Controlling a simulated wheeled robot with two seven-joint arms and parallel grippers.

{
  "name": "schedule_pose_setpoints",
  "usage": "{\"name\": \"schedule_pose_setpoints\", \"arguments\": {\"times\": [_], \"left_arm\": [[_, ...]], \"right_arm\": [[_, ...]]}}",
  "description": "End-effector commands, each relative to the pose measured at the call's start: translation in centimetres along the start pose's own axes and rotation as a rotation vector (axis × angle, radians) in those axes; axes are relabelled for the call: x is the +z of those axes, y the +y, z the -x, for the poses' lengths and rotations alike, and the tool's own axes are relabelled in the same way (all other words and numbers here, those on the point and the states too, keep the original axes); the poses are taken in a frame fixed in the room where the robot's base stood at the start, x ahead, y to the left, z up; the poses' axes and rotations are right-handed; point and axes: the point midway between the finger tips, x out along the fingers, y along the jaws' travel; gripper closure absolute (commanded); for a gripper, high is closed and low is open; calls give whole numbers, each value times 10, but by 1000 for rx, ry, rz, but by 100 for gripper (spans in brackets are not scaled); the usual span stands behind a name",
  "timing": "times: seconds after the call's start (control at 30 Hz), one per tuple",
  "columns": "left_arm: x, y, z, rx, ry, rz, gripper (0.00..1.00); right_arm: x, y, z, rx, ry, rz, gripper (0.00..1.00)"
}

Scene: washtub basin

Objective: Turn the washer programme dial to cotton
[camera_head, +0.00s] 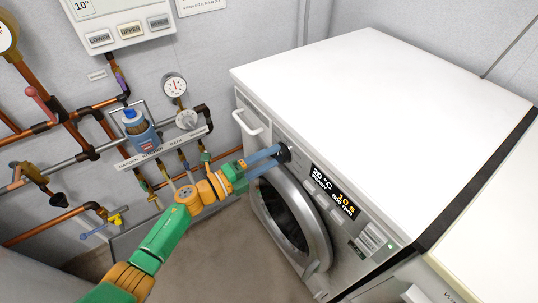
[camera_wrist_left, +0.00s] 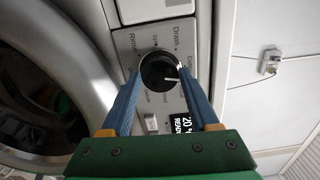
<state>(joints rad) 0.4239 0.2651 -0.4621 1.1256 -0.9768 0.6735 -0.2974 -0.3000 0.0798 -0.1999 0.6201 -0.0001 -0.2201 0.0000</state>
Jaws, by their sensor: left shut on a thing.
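The washer (camera_head: 370,85) stands at the right with its front facing left. Its black programme dial (camera_head: 285,153) sits on the panel above the door. My left gripper (camera_head: 278,158) has its blue fingers shut on the dial, one on each side. In the left wrist view the dial (camera_wrist_left: 158,74) shows between the fingertips, its white pointer mark directed to the right and slightly down. Printed words, among them Drain and Rinse, ring the dial; some are covered by the fingers. The lit display (camera_head: 333,191) shows 20 °C. My right gripper is not in view.
The round door (camera_head: 316,238) lies just below the dial. The detergent drawer (camera_head: 251,122) is to the dial's left. Copper pipes, a gauge (camera_head: 174,86) and a blue-capped filter (camera_head: 139,130) line the wall at left. A second white appliance (camera_head: 490,225) is at the right.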

Motion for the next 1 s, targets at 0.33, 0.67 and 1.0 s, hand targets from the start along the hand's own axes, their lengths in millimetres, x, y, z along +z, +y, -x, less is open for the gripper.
{"name": "schedule_pose_setpoints", "arguments": {"times": [0.33, 0.67, 1.0], "left_arm": [[1, 0, 0, 0, -2, 200, 94], [0, 1, 0, 0, -1, 273, 94], [0, 1, 0, 0, -1, 280, 94]], "right_arm": [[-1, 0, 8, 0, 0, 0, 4], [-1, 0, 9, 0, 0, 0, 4], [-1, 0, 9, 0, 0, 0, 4]]}}
